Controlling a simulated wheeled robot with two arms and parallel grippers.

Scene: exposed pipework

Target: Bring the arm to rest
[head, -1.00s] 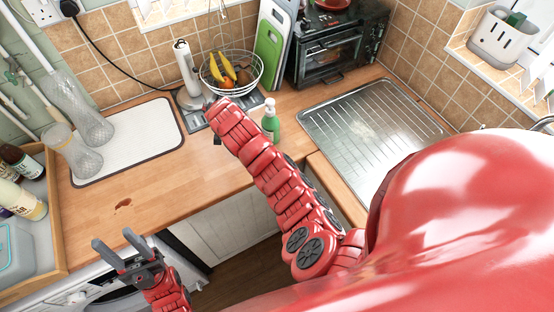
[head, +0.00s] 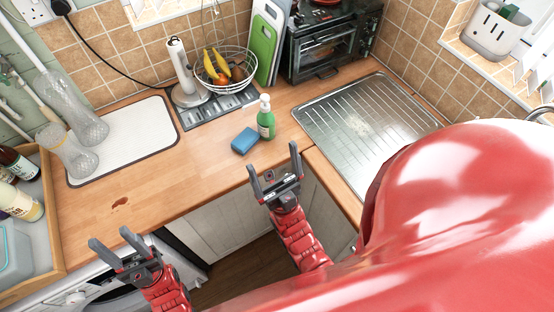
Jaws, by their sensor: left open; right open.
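My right gripper (head: 272,172) is open and empty, just in front of the counter's front edge near the middle of the head view. Its red arm comes up from below. My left gripper (head: 113,248) is open and empty at the lower left, over the front of the washing machine. Both grippers point away from me, towards the counter. Nothing is between either pair of fingers.
A blue sponge (head: 244,141) and a green bottle (head: 266,118) stand on the wooden counter (head: 165,180) beyond my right gripper. The metal draining board (head: 365,125) lies to the right. A wooden tray (head: 50,235) with bottles is at the far left.

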